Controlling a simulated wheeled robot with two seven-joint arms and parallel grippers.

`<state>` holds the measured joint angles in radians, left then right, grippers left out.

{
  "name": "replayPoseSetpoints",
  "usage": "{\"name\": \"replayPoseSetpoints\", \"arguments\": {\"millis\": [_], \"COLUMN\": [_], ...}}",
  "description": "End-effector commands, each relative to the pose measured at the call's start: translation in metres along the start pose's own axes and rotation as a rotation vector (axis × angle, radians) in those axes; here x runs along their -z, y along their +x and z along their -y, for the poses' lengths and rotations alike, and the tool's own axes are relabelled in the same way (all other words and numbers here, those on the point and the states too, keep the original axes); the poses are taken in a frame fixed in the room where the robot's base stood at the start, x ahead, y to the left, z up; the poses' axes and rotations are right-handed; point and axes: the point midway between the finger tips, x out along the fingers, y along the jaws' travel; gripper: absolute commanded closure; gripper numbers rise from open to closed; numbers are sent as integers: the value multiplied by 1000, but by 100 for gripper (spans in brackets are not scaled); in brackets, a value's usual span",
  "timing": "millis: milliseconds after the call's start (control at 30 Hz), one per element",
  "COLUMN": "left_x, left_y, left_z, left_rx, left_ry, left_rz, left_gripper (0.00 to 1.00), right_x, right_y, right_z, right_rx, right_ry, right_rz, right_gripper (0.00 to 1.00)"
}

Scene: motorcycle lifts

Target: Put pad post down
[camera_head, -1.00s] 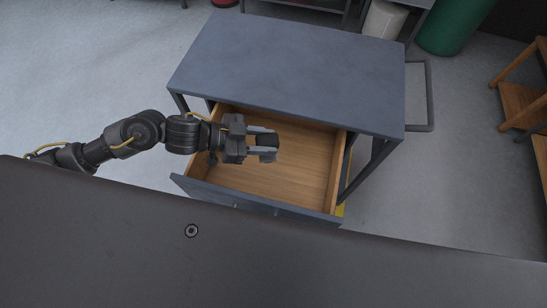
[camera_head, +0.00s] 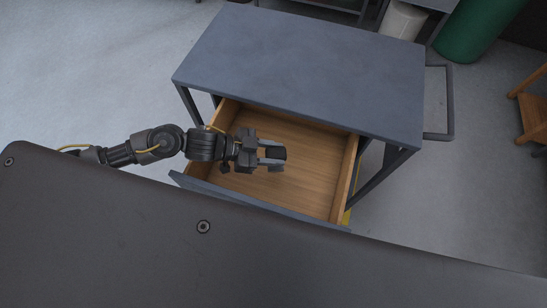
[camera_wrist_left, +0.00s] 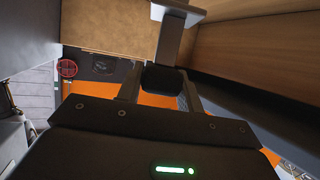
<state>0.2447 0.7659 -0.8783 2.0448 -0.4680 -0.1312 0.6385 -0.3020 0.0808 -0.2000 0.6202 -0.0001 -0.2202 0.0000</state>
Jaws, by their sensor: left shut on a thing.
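The pad post has a black pad (camera_head: 273,153) that shows between the fingers of my left gripper (camera_head: 272,154) in the head view. My left gripper is shut on it, above the open wooden drawer (camera_head: 318,182) of the grey cart (camera_head: 300,60). In the left wrist view the black pad (camera_wrist_left: 165,79) sits between the fingers, and a grey stem (camera_wrist_left: 169,42) with a wider flat end reaches away from it toward the wood. I cannot tell whether that end touches the drawer floor. My right gripper is not in view.
The drawer looks empty around the gripper, and its wooden side walls (camera_head: 348,178) stand close by. The cart top overhangs the drawer's back. A dark panel (camera_head: 120,225) fills the lower head view. A green cylinder (camera_head: 475,30) stands at the back right.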

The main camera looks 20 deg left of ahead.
Motion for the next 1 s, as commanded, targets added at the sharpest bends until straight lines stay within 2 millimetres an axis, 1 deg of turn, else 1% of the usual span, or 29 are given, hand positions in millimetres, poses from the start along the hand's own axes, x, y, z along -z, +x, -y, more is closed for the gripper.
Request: {"name": "replayPoseSetpoints", "arguments": {"millis": [67, 200, 300, 567, 733, 767, 900, 1000], "left_x": [-5, -24, -32, -34, -38, -38, -38, -37], "left_y": [2, 10, 14, 14, 16, 15, 15, 15], "left_z": [0, 0, 0, 0, 0, 0, 0, 0], "left_rx": [0, 0, 1, 1, 1, 0, 0, 0], "left_ry": [-1, -2, 0, 1, -1, -1, 0, 0], "left_rz": [0, 1, -1, -1, -1, 0, 0, 0], "left_gripper": [90, 90, 90, 90, 90, 60, 42, 42], "right_x": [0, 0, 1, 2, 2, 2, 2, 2], "right_y": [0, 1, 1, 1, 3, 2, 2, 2], "right_z": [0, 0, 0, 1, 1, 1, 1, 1], "right_rx": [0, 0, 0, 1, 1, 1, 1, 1], "right_ry": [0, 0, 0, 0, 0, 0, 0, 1], "right_rz": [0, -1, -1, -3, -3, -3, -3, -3], "right_gripper": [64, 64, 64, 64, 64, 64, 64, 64]}}
